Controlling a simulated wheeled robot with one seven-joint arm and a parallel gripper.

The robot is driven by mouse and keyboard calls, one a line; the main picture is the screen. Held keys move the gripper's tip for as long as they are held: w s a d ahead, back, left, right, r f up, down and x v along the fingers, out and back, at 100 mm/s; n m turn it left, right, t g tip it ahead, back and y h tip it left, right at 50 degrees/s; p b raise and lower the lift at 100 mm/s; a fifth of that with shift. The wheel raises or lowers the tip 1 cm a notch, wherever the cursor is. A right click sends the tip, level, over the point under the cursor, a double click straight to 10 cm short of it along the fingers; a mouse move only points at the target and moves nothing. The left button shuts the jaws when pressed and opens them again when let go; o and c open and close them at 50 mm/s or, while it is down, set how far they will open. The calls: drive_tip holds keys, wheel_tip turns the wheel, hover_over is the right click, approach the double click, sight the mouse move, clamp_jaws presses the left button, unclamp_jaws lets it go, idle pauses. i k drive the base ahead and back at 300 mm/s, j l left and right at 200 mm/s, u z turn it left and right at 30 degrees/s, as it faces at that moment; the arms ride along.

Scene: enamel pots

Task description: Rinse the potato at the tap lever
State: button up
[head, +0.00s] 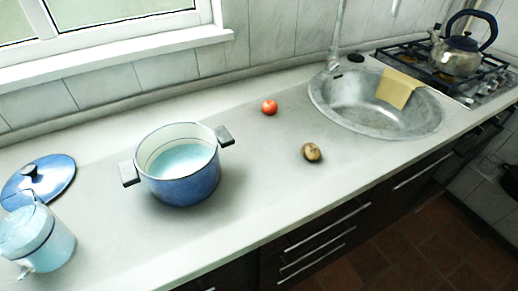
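The potato (311,152), brown and mottled, lies on the pale counter, a little left of and in front of the round metal sink (350,104). The grey tap (336,45) rises behind the sink's left rim, and its top is cut off by the picture's edge. I cannot make out the tap lever clearly. A dark round piece (356,58) sits by the sink's back rim. My gripper is not in view.
A blue pot (187,189) with pale liquid stands left of the potato. A red tomato-like item (269,107) lies behind. A yellow cloth (397,88) hangs over the sink's rim.

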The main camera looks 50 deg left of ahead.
sight(337, 47)
drive_tip(key=u, duration=1.55)
drive_tip(key=i+l+u, duration=0.1)
drive_tip(key=l+u, duration=0.2)
drive_tip(key=u, duration=0.15)
drive_tip(key=l+u, duration=0.3)
drive_tip(key=u, duration=0.15)
drive_tip(key=l+u, duration=0.2)
drive_tip(key=l, duration=0.6)
drive_tip(key=l+u, duration=0.2)
drive_tip(key=l, duration=0.55)
drive_tip(key=k+l+u, duration=0.2)
drive_tip(key=l, duration=0.55)
drive_tip(key=k+l, duration=0.1)
drive_tip(key=l, duration=0.85)
